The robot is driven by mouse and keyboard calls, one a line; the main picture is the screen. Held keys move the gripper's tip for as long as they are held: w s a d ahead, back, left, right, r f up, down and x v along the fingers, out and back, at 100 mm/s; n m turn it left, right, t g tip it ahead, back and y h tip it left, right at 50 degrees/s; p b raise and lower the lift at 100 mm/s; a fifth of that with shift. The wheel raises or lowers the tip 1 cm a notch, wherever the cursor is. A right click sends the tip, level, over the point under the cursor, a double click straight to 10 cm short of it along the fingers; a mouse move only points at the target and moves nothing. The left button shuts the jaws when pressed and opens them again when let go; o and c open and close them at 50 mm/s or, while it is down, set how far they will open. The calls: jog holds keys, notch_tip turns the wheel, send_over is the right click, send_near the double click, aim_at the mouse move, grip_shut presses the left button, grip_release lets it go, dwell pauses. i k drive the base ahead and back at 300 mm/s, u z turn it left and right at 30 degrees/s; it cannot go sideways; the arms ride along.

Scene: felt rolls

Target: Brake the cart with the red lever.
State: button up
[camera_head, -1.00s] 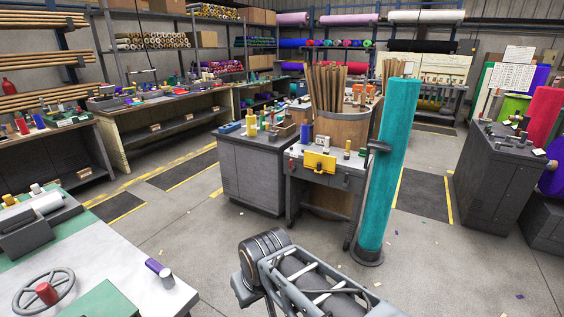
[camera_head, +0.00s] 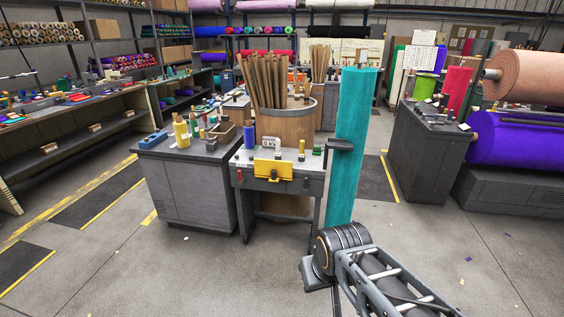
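The likely cart is the small grey wheeled stand (camera_head: 311,187) in the middle of the head view, with a yellow block (camera_head: 273,169) on its front. A small red piece (camera_head: 239,176) shows at its front left corner. It may be the red lever, but it is too small to tell its shape or position. A dark handle (camera_head: 341,145) sticks out at the cart's right end, in front of the teal felt roll (camera_head: 352,130). My gripper is not in view; only a part of my arm shows at the lower right, in front of the teal roll's lower end.
A grey cabinet (camera_head: 187,190) stands close to the cart's left. A wooden barrel of sticks (camera_head: 284,128) is behind the cart. A dark cabinet (camera_head: 428,150) and a purple roll (camera_head: 515,142) are at the right. The floor (camera_head: 190,275) in front is clear.

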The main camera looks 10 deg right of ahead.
aim_at(241, 179)
jog(key=z, duration=0.35)
jog(key=i, duration=1.8)
jog(key=u, duration=1.4)
jog(key=i, duration=0.65)
jog(key=u, duration=0.7)
